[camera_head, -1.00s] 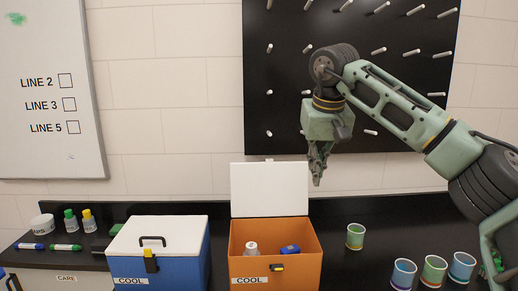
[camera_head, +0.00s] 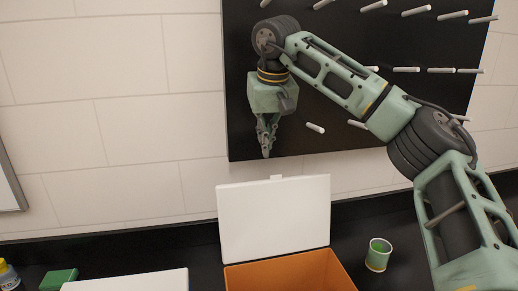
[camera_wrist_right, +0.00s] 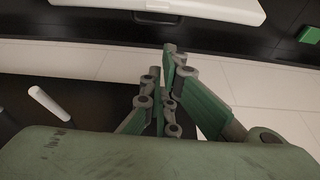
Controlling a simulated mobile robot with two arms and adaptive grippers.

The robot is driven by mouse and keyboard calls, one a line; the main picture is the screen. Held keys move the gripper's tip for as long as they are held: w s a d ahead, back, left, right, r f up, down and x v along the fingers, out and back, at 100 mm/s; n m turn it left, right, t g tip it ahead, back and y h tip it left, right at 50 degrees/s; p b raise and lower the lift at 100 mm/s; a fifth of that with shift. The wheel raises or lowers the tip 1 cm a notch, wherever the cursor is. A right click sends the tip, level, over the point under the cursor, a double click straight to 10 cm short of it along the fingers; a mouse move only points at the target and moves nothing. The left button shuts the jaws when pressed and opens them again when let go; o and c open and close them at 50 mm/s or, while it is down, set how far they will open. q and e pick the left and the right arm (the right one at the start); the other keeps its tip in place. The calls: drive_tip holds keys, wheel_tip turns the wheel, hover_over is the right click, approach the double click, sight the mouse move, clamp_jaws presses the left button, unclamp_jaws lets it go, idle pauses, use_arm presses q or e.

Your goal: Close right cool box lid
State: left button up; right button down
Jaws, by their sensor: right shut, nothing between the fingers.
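The right cool box (camera_head: 290,272) is orange, and only its upper part shows at the bottom of the head view. Its white lid (camera_head: 273,220) stands open, upright at the back of the box. My right gripper (camera_head: 267,154) points down with its fingers shut and empty. In the head view it appears just above the lid's top edge, with a gap between; its depth relative to the lid is hard to tell. The right wrist view shows the closed fingers (camera_wrist_right: 168,62). My left gripper is not in view.
A green cup (camera_head: 378,254) stands right of the orange box. A green block (camera_head: 58,279) lies far left. A black pegboard (camera_head: 340,130) hangs behind.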

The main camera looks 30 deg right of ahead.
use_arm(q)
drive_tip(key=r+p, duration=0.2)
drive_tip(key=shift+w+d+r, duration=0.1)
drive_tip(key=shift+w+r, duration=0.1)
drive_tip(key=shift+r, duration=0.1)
use_arm(e)
drive_tip(key=x, duration=0.8)
drive_tip(key=shift+s+f, duration=0.15)
drive_tip(key=shift+f, duration=0.2)
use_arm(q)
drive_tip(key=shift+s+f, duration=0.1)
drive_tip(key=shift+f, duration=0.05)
use_arm(e)
drive_tip(key=shift+d, duration=0.1)
